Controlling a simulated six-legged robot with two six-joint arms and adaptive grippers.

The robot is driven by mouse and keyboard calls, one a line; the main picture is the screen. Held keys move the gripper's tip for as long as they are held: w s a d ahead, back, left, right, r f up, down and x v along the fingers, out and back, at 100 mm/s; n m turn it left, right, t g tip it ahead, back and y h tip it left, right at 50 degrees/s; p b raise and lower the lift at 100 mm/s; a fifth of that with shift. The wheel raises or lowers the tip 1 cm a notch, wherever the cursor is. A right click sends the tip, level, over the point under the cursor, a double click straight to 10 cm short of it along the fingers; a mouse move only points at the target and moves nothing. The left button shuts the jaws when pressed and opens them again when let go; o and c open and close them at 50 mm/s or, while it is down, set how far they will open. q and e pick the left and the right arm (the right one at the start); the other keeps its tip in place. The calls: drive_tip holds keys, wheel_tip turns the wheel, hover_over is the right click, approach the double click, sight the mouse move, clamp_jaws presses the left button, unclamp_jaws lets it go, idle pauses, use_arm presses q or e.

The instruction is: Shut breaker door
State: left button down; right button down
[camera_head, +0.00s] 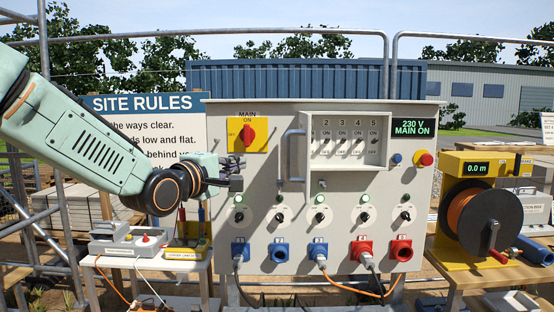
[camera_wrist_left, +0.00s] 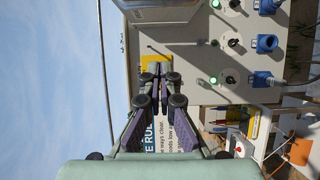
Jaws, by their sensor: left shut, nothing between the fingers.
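The breaker door (camera_head: 305,158) stands open on the grey panel, swung out at the left side of the breaker recess and seen nearly edge-on. Its bar handle (camera_head: 287,155) points toward the left. The breaker recess (camera_head: 350,160) shows a row of small switches, with numbers 2 to 5 readable; the door hides the first column. My left gripper (camera_head: 238,184) is shut and empty, left of the door and a little below the handle's middle, apart from it. In the left wrist view its fingertips (camera_wrist_left: 163,72) are together. My right gripper is not in view.
A yellow main switch (camera_head: 248,135) sits above my left gripper. Knobs and sockets (camera_head: 320,251) with cables line the panel below. A cable reel (camera_head: 480,225) stands at right, a side table (camera_head: 150,262) at left. Space before the recess looks clear.

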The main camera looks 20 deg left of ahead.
use_arm(q)
drive_tip(key=w+d+p, duration=0.2)
drive_tip(key=w+d, duration=0.3)
drive_tip(key=w, duration=0.4)
drive_tip(key=shift+w+d+p, duration=0.3)
drive_tip(key=shift+w+d, duration=0.1)
drive_tip(key=shift+a+f, duration=0.1)
drive_tip(key=shift+s, duration=0.15)
